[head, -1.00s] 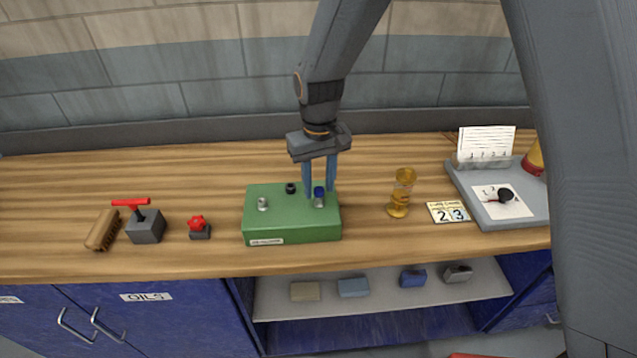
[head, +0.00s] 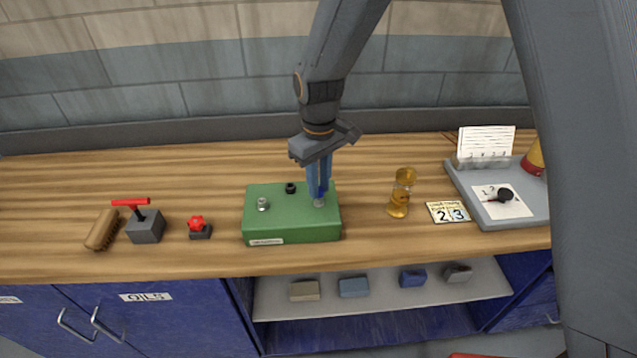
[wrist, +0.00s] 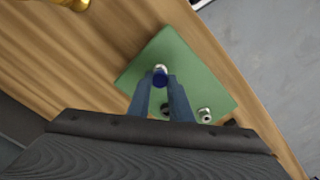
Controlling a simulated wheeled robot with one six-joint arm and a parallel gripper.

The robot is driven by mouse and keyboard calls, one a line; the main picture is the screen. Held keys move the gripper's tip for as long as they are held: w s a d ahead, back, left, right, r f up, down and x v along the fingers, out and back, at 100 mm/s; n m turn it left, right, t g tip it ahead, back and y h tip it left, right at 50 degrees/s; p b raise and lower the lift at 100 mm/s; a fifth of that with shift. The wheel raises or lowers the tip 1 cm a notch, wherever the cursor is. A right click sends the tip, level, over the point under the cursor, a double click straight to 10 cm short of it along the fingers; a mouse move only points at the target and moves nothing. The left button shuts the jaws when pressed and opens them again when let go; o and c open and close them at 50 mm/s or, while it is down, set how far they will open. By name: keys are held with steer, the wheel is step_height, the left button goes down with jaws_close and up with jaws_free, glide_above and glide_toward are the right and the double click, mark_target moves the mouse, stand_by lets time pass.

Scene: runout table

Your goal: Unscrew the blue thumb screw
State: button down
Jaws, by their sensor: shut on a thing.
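The blue thumb screw (wrist: 160,79) stands on a silver boss on the green block (head: 291,231), at the block's right side. My gripper (head: 318,192) points down over it, and its blue fingers are shut on the screw. In the head view the fingers hide most of the screw. In the wrist view its round blue head shows between the fingertips (wrist: 161,84). A second silver fitting (head: 263,204) and a black knob (head: 291,188) stand on the same block.
A red-handled grey block (head: 146,226), a brush (head: 102,230) and a red knob (head: 197,224) lie to the left. An amber hourglass-shaped object (head: 401,192), a number card (head: 448,212) and a grey tray (head: 465,191) are to the right. Wood between them is clear.

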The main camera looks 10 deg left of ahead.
steer(key=shift+n, duration=0.4)
steer(key=n, duration=0.3)
steer(key=shift+n, duration=0.6)
steer(key=shift+n, duration=2.3)
steer(key=n, duration=0.4)
steer(key=shift+b, duration=0.3)
steer(key=shift+n, duration=0.3)
